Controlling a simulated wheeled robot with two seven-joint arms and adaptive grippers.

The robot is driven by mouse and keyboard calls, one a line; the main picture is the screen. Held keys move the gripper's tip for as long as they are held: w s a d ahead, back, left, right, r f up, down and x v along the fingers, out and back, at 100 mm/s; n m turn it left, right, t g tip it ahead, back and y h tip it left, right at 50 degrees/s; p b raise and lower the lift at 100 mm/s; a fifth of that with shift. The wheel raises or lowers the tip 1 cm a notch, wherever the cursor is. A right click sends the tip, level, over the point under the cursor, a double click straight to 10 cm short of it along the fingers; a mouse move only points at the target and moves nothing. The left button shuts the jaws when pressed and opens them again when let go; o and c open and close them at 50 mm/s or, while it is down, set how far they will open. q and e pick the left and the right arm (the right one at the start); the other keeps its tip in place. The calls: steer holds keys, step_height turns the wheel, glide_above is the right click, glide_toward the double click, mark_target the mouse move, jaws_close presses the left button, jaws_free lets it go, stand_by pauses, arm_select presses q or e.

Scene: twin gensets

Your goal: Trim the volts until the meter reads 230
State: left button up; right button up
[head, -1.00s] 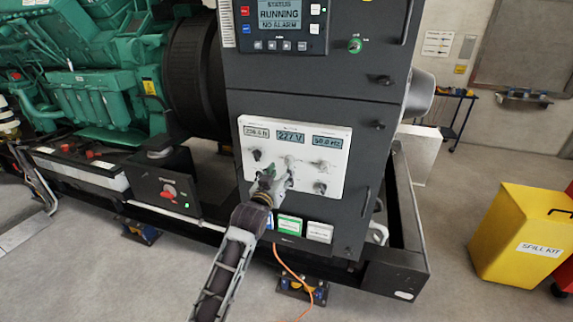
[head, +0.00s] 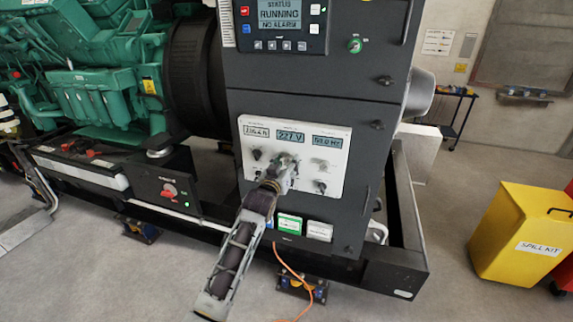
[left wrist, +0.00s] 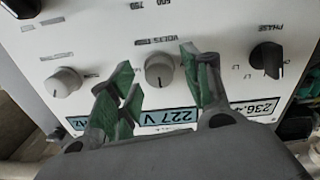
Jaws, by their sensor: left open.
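The white meter panel (head: 334,182) is on the dark genset cabinet. Its middle volts meter (head: 290,136) reads 227 V; it also shows upside down in the left wrist view (left wrist: 169,117). The grey volts knob (left wrist: 160,72) sits under its VOLTS label in that view. My left gripper (left wrist: 156,62) is open, with one green-padded finger on each side of the knob. I cannot tell whether the pads touch it. In the head view my left gripper (head: 286,164) is in front of the panel's middle and hides the volts knob. My right gripper is not in view.
A black phase knob (left wrist: 270,59) and another grey knob (left wrist: 64,82) flank the volts knob. The controller screen (head: 280,15) above reads RUNNING, NO ALARM. An orange cable (head: 295,275) hangs below the cabinet. A yellow spill kit bin (head: 522,235) stands at right.

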arm_select(q)
steer(key=shift+c, duration=0.2)
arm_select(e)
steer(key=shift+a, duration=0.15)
arm_select(q)
steer(key=c, duration=1)
steer(key=shift+m+p, duration=0.85)
steer(key=shift+m, duration=0.35)
steer(key=shift+m+p, duration=0.4)
steer(key=shift+m, duration=0.6)
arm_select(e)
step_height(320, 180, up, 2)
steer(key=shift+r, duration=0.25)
arm_select(q)
steer(key=o, duration=1)
steer(key=shift+d, duration=0.1)
steer(key=shift+o, duration=0.2)
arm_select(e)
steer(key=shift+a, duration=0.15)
